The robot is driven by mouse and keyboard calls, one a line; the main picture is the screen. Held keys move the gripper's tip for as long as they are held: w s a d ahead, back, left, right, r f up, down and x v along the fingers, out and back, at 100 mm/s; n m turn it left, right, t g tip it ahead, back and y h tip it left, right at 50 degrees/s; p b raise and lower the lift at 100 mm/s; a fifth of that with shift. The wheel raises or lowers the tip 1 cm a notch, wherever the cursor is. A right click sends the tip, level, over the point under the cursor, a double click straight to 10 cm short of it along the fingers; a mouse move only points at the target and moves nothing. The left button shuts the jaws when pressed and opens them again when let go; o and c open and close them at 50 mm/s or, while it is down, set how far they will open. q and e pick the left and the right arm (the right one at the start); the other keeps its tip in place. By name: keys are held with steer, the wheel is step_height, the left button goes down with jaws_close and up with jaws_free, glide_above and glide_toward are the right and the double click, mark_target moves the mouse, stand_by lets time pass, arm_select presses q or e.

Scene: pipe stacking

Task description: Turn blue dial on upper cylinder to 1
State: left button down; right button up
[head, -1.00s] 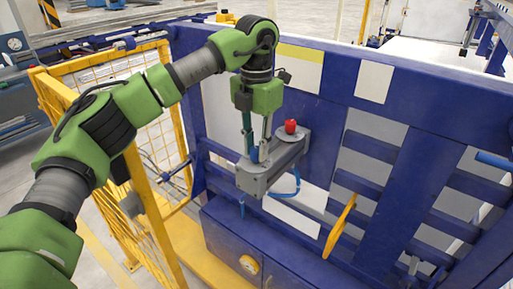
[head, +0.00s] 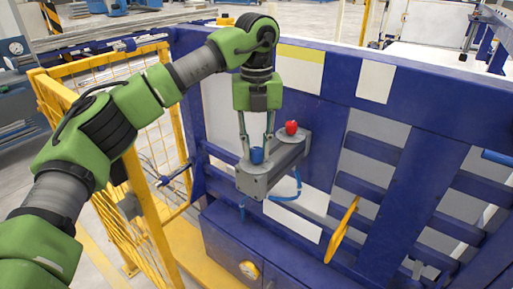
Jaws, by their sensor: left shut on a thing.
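The upper cylinder is a grey block-like unit (head: 285,166) mounted on the blue machine panel. A blue dial (head: 257,155) stands on its near left end, and a red dial (head: 291,128) stands on its far right end. My left gripper (head: 256,148) points down from above, with its two fingers on either side of the blue dial, shut on it. The markings around the blue dial are too small to read. My right gripper is not in view.
A yellow handle (head: 342,230) sticks out from the blue frame at the right. A yellow mesh fence (head: 140,150) stands at the left, close under my left arm. A blue hose (head: 293,188) hangs below the grey unit. A yellow round knob (head: 249,268) is on the lower blue box.

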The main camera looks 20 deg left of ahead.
mark_target(256, 149)
arm_select(q)
steer(key=shift+r+n, duration=0.1)
steer(key=shift+n, duration=0.2)
stand_by(0.4)
steer(key=c, duration=1.8)
jaws_free()
step_height(256, 149, up, 12)
